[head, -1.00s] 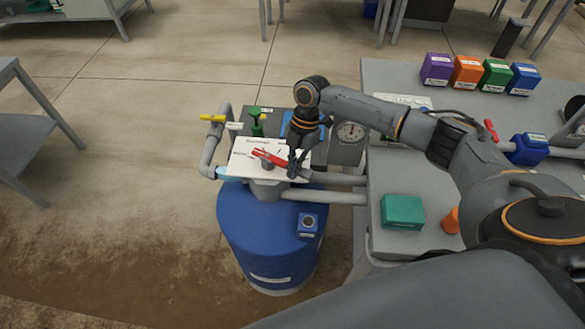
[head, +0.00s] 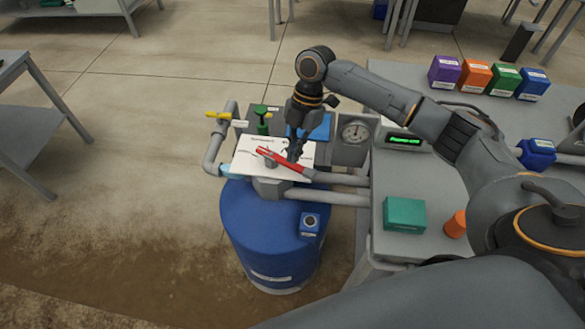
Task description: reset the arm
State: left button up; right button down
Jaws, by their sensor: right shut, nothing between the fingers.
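My right arm comes in from the right in the head view and bends down at the wrist over the blue barrel (head: 262,235). My right gripper (head: 294,155) points down, shut and empty, just above or beside the red lever handle (head: 282,164). I cannot tell whether its fingertips touch the handle. The handle lies across a white printed plate (head: 248,150) on top of the barrel. My left gripper is not in view.
A green-handled valve (head: 262,117), a yellow-handled valve (head: 220,115) and grey pipes (head: 212,155) crowd the barrel top. A round gauge (head: 355,131) stands behind. The grey bench (head: 385,185) at right holds a teal box (head: 404,214), an orange cup (head: 456,224) and several coloured boxes (head: 476,75).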

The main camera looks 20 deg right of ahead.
jog(key=s+a+f+m+t+y, duration=0.1)
jog(key=s+a+f+m+t, duration=0.2)
jog(key=s+a+f+m, duration=0.75)
jog(key=s+d+r+m+t+h, duration=0.2)
jog(key=s+d+r+m+h, duration=0.15)
jog(key=s+d+m, duration=0.8)
jog(key=s+a+f, duration=0.1)
jog(key=s+f, duration=0.1)
jog(key=f, duration=1.1)
jog(key=s+a+f, duration=0.1)
jog(key=f, duration=1.2)
jog(key=s+d+f+g, duration=0.2)
jog(key=s+d+f, duration=0.1)
jog(key=s+f, duration=1.4)
jog(key=shift+s+f+n+h, duration=0.15)
jog(key=shift+s+n+h, duration=0.15)
jog(key=shift+h, duration=0.05)
